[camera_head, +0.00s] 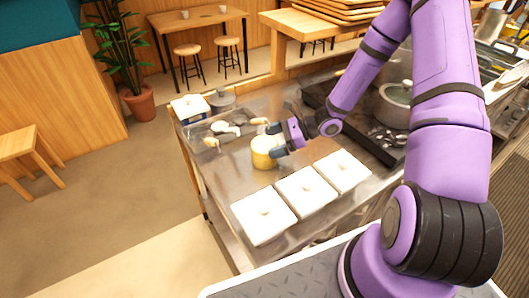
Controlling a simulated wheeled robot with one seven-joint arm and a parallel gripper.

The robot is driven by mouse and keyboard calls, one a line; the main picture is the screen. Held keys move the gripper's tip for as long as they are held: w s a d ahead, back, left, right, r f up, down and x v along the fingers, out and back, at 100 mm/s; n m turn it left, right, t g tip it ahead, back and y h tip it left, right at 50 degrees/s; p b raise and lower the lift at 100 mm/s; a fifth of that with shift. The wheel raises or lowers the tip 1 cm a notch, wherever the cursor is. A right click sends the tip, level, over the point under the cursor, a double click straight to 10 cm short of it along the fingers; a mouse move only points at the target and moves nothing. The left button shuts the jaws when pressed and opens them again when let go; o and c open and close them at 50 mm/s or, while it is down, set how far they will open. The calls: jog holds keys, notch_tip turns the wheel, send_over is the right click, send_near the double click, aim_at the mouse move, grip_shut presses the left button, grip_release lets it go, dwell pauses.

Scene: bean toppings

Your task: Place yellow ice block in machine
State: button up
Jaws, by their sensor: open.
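A round yellow block (264,154) with a paler top stands upright on the metal counter (222,172), near its middle. I take it for the yellow ice block. My gripper (273,141) reaches in from the right with its dark fingertips open. The fingertips are right at the block's right side. I cannot tell whether they touch it or stand around it. The block's right side is partly hidden by the gripper. I cannot make out for sure which thing is the machine; a small white and blue box (190,108) stands at the counter's far left corner.
Three white lidded containers (264,213) line the counter's near edge. Scoops or spoons (228,128) lie behind the block. A pot (397,101) stands on the dark stove surface (346,128) to the right.

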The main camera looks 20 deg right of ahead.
jog(key=shift+x, duration=1.2)
jog(key=shift+r, duration=0.1)
jog(key=c, duration=1)
jog(key=shift+s+d+r, duration=0.1)
jog(key=shift+d+r, duration=0.3)
jog(key=shift+d, duration=0.05)
jog(key=a+r+v, duration=0.1)
jog(key=v, duration=1.4)
notch_tip(320, 180, up, 7)
jog(key=shift+w+a+r+m+t+h, duration=0.25)
jog(key=shift+w+a+m+t+h, duration=1.15)
jog(key=shift+w, duration=1.45)
jog(key=shift+w+a+r+m+t+h, duration=0.25)
jog(key=shift+w+a+m+t+h, duration=0.4)
jog(key=shift+w+m+t+h, duration=1.5)
jog(key=shift+w+a+r+m+t+h, duration=0.3)
jog(key=shift+w+a+m+t+h, duration=0.7)
jog(key=shift+w+m, duration=1.85)
jog(key=shift+w+n, duration=0.7)
jog(key=shift+w, duration=0.05)
